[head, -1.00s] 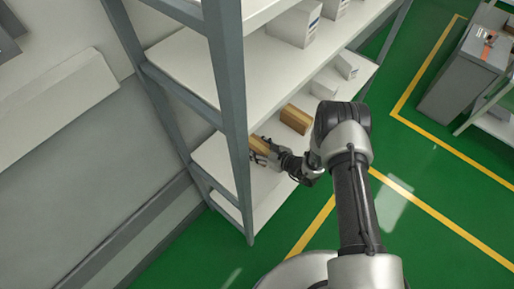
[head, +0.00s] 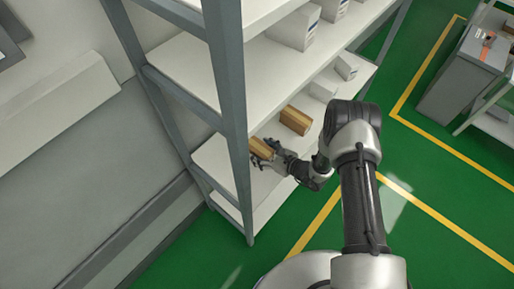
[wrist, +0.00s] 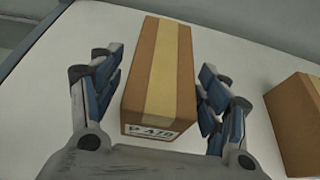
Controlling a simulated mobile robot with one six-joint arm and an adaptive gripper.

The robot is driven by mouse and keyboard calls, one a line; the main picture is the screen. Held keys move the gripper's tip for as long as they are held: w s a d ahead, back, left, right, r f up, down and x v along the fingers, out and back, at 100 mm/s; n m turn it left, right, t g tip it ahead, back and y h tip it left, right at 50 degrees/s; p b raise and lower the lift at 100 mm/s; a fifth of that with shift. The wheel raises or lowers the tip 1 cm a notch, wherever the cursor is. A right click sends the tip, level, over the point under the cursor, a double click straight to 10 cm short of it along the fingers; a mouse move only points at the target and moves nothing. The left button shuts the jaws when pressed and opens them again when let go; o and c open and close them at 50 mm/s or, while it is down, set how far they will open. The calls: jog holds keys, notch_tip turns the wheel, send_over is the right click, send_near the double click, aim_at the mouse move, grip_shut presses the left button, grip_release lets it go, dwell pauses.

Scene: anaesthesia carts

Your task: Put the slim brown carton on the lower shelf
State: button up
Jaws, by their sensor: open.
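A slim brown carton (wrist: 162,75) with a tan tape strip and a white end label lies on a white shelf board in the wrist view. My gripper (wrist: 160,90) is open, with one finger on each side of the carton. A gap shows at the left finger; the right finger is very close, and I cannot tell if it touches. In the head view the carton (head: 262,148) is near the front post of the rack, with my gripper (head: 268,158) at it. The carton rests on a shelf board (head: 213,157) below the one with white boxes.
Another brown carton (wrist: 302,120) lies just right of my gripper, also seen in the head view (head: 296,120). White boxes (head: 322,88) stand farther along. The grey rack post (head: 232,120) rises close by.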

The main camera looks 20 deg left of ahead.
jog(key=p+v, duration=0.2)
jog(key=v, duration=0.7)
jog(key=shift+d, duration=0.1)
jog(key=shift+s, duration=0.1)
